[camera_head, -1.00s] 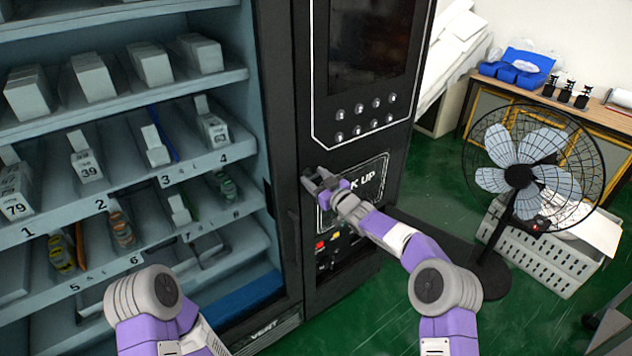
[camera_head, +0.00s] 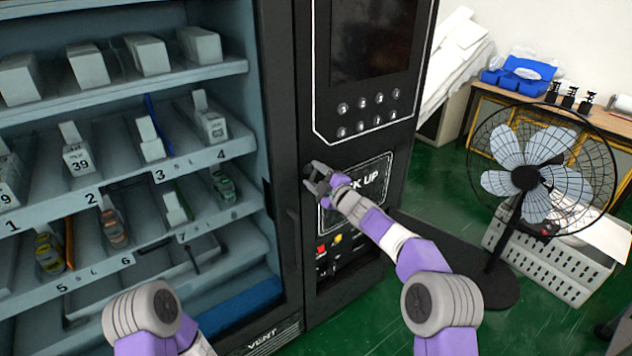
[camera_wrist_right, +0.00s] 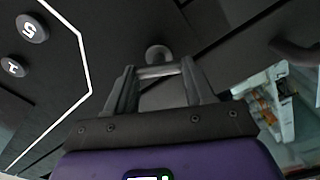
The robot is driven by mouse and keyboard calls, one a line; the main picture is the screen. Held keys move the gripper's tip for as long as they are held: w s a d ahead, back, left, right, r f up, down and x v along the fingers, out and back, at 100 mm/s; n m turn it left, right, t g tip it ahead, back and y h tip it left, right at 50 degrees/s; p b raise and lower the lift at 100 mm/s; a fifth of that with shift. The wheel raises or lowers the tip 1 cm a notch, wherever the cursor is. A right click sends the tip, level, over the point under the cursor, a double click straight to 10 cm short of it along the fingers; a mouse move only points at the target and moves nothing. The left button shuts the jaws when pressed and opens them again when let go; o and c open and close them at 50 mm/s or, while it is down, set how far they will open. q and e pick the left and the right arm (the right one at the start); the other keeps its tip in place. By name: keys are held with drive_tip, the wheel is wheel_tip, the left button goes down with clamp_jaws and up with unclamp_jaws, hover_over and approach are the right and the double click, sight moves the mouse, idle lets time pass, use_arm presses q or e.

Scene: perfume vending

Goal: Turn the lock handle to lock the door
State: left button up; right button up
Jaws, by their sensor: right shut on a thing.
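The lock handle (camera_wrist_right: 158,54) shows in the right wrist view as a small grey knob with a bar between my fingertips. My right gripper (camera_head: 316,180) is shut on it, at the left edge of the black machine's front panel (camera_head: 345,152). In the head view the gripper mostly hides the handle. The right gripper also shows in the right wrist view (camera_wrist_right: 157,88), with a finger on each side of the bar. My left arm comes in at the bottom left, but its gripper is out of the picture.
Left of the panel, shelves (camera_head: 110,178) hold white boxes and small bottles. Buttons (camera_head: 361,114) sit above the gripper, and a pick-up sign (camera_head: 372,172) is to its right. A fan (camera_head: 540,175) stands at the right on green floor.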

drive_tip(key=n+b, duration=0.3)
drive_tip(key=n, duration=0.2)
drive_tip(key=shift+f, duration=0.2)
drive_tip(key=shift+n, duration=0.4)
drive_tip(key=o, duration=1)
drive_tip(key=shift+o, duration=0.2)
drive_tip(key=shift+s, duration=0.1)
drive_tip(key=b+v, duration=0.1)
drive_tip(key=v, duration=0.6)
drive_tip(key=shift+s+d, duration=0.15)
drive_tip(key=shift+d, duration=0.05)
